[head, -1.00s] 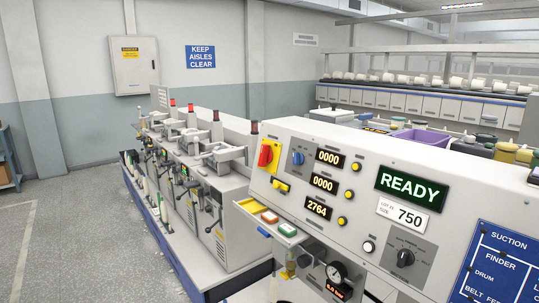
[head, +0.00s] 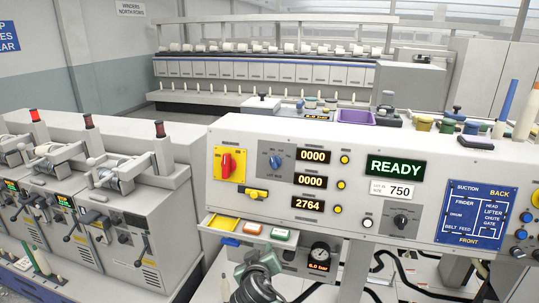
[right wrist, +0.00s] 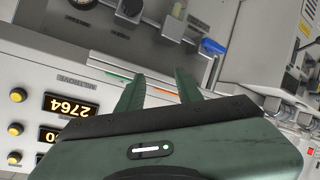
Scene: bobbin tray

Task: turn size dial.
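The size dial (head: 400,220) is a black knob on a dark grey plate on the machine's light front panel. It sits below the white lot and size label (head: 391,190) reading 750, in the head view. Its exact pointer setting is too small to read. My right gripper (head: 256,268) is low and left of the dial, in front of the panel and apart from the dial. In the right wrist view its two green fingers (right wrist: 158,88) stand apart with nothing held between them. My left gripper is not in view.
A green READY display (head: 395,168) is above the label. A red rotary switch (head: 227,163) and a blue selector knob (head: 275,162) are at left. A small shelf with coloured pads (head: 280,234) and a pressure gauge (head: 319,253) jut near my right gripper.

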